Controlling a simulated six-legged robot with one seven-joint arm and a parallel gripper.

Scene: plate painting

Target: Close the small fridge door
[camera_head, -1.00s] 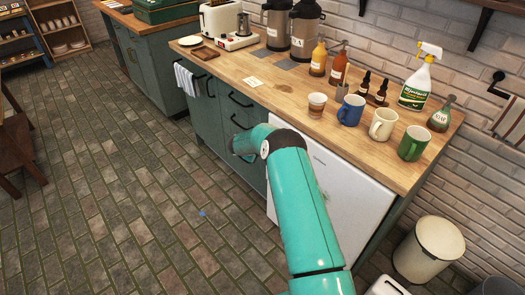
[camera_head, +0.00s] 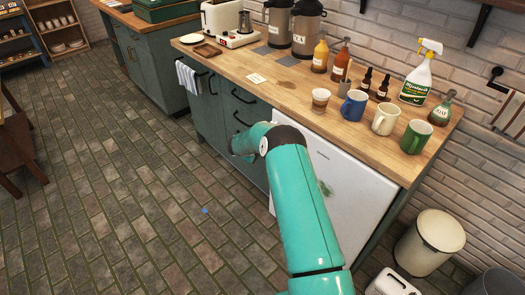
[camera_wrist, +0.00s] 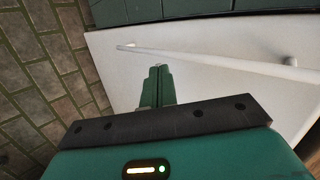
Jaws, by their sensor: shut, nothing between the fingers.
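The small fridge has a white door (camera_head: 350,205) under the right part of the wooden counter. In the head view it looks close to flush with the cabinet front, but any small gap is hard to tell. My arm covers its left part. In the wrist view the white door (camera_wrist: 225,92) fills the middle and right, with a long white bar handle (camera_wrist: 210,59) across it. My gripper (camera_wrist: 158,72) is shut and empty, its fingertips in front of the door near the handle. Whether they touch it is unclear. The fingers are hidden in the head view.
The wooden counter (camera_head: 290,95) above holds mugs, bottles and a spray bottle (camera_head: 417,75). A cream bin (camera_head: 430,242) stands to the right.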

